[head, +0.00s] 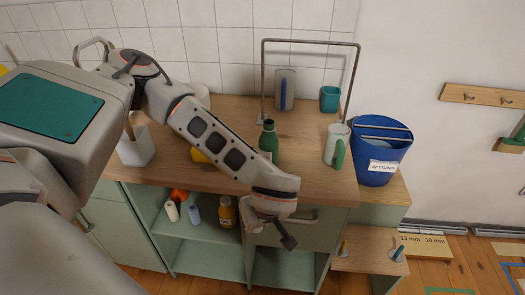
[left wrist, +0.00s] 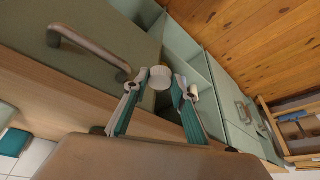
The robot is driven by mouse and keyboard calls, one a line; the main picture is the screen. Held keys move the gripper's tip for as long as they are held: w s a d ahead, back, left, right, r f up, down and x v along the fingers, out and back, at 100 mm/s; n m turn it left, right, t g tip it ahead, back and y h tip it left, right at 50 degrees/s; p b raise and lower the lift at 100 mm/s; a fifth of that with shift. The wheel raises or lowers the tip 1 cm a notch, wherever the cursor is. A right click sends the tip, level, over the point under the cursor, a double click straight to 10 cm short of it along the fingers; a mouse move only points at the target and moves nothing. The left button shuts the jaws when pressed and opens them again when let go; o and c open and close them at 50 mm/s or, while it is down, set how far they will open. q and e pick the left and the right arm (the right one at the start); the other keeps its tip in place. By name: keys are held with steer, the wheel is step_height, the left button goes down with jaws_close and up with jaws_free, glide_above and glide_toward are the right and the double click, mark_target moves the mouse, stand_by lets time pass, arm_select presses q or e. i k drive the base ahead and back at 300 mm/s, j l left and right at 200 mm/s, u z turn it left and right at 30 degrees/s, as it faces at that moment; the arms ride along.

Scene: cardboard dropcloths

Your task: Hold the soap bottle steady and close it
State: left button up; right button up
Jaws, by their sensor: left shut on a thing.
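A green bottle (head: 268,140) stands upright on the wooden counter, partly hidden behind my left arm; I take it for the soap bottle. No cap shows on its neck. My left gripper (head: 288,241) hangs in front of the counter's front edge, below and apart from the bottle. In the left wrist view the gripper (left wrist: 161,92) is shut on a small round white thing (left wrist: 161,75), which looks like a cap. That thing cannot be made out in the head view. My right gripper is in neither view.
On the counter (head: 305,185) stand a white-and-green mug (head: 337,147), a teal cup (head: 330,98) and a white container (head: 136,146). A metal frame (head: 310,41) rises behind the bottle. A blue bucket (head: 382,150) stands at right. Open shelves below hold small bottles (head: 227,212).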

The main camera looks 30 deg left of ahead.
mark_target(268, 141)
steer(key=k+j+z, duration=0.15)
steer(key=j, duration=0.2)
steer(key=k+j+z, duration=0.15)
steer(key=j, duration=0.2)
steer(key=k+j+z, duration=0.15)
steer(key=k+j, duration=0.1)
steer(key=j, duration=0.05)
